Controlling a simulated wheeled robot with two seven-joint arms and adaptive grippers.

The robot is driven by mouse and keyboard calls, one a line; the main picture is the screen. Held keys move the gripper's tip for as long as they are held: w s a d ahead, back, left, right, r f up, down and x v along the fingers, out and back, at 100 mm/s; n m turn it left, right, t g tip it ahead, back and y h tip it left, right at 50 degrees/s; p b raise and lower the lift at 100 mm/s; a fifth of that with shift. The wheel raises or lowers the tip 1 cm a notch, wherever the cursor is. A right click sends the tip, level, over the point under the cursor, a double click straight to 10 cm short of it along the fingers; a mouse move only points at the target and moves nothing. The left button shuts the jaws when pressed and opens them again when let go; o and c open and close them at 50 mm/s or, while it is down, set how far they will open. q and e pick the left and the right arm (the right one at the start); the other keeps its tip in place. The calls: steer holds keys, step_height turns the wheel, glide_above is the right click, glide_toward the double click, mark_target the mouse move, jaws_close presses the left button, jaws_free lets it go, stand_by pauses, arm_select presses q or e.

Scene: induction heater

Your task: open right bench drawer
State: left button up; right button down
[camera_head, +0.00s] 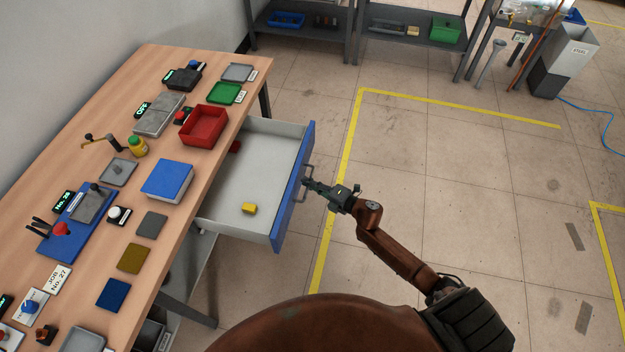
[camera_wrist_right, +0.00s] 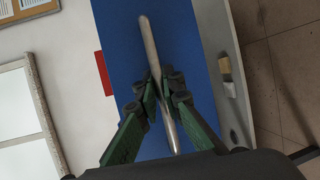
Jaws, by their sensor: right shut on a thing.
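The right bench drawer (camera_head: 250,165) is pulled well out from under the wooden bench. It has a blue front (camera_head: 295,190) and pale inner walls. A yellow block (camera_head: 249,208) lies in it, and a small dark red thing (camera_head: 235,146) sits near its back. My right gripper (camera_head: 309,186) is at the drawer front, shut on the metal bar handle (camera_head: 302,180). In the right wrist view, the green fingers (camera_wrist_right: 165,98) close around the handle (camera_wrist_right: 150,50) in front of the blue panel (camera_wrist_right: 125,60). My left gripper is not in view.
The bench top (camera_head: 115,95) carries a red bin (camera_head: 203,126), a blue box (camera_head: 167,181), a lever device and several plates and switches. Shelves (camera_head: 410,40) stand at the back. The tiled floor right of the drawer is clear, with yellow tape lines (camera_head: 345,160).

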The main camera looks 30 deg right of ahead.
steer(key=shift+s+d, duration=0.2)
steer(key=shift+s, duration=0.05)
steer(key=c, duration=2.1)
jaws_free()
steer(key=shift+d, duration=0.1)
steer(key=v, duration=1.2)
